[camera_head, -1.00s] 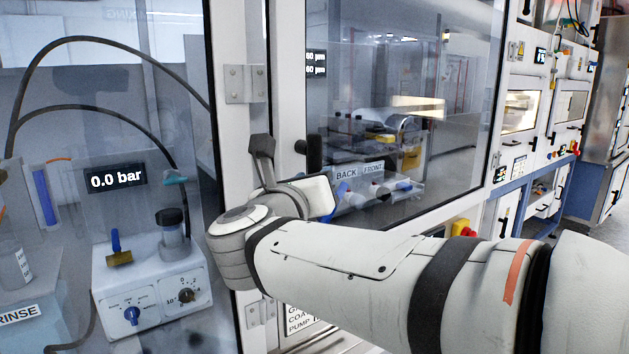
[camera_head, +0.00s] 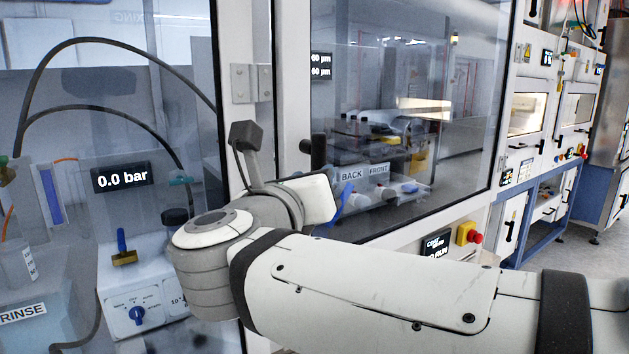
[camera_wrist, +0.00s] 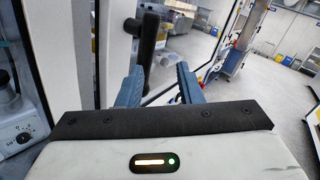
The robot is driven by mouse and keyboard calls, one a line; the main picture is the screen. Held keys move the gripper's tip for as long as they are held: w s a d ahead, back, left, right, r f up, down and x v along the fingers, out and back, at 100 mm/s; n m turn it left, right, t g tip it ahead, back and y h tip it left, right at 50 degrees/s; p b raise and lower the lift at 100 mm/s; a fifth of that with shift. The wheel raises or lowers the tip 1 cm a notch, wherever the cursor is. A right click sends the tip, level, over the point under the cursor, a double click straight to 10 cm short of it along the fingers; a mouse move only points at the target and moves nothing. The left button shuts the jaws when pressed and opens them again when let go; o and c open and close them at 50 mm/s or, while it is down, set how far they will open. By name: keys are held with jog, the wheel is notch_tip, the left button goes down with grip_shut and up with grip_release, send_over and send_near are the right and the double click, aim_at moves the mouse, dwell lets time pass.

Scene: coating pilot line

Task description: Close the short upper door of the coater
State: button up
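The coater's glazed door has a white frame (camera_head: 292,100) and a large clear pane in the head view. A black upright handle (camera_head: 313,152) stands out near its left edge. The handle also shows in the wrist view (camera_wrist: 149,38), just beyond the fingers and nearer the left one. My gripper (camera_wrist: 158,90) is open, its two blue-grey fingers apart with nothing held. Whether a finger touches the handle I cannot tell. How far the door stands open is unclear.
A metal hinge (camera_head: 251,83) is on the frame left of the door. Behind left glass stand a pressure display (camera_head: 122,178) and a white dosing unit (camera_head: 140,300). A red emergency button (camera_head: 475,238) sits low right. Open floor (camera_wrist: 285,90) lies right in the wrist view.

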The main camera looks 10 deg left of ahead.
jog(key=shift+s+r, duration=0.15)
jog(key=shift+s, duration=0.35)
jog(key=shift+b, duration=0.6)
